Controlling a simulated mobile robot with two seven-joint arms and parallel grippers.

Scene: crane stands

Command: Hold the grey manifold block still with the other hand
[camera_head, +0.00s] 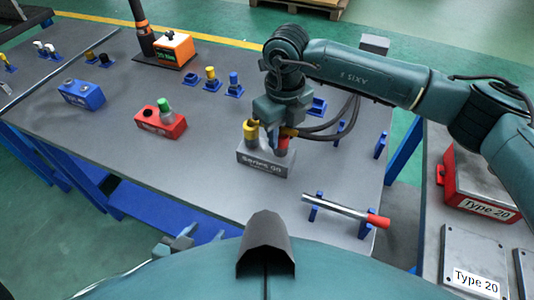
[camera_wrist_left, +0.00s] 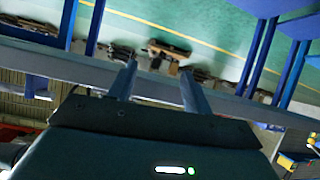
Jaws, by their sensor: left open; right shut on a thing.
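The grey manifold block (camera_head: 265,171), marked "Series 00", stands upright on the grey table. A yellow-topped plug (camera_head: 250,131) stands in its left part. My right gripper (camera_head: 278,126) is right above the block, pointing down, shut on a red and yellow plug (camera_head: 282,143) at the block's right part. The gripper partly hides this plug, and I cannot tell how deep it sits. My left gripper (camera_head: 180,242) is open and empty at the table's near edge, well apart from the block. Its two spread fingers also show in the left wrist view (camera_wrist_left: 158,84).
A red block (camera_head: 160,124) with a green plug and a blue block (camera_head: 82,96) stand to the left. A silver rod with a red end (camera_head: 345,211) lies on blue stands at the right front. Table between the near edge and the manifold block is clear.

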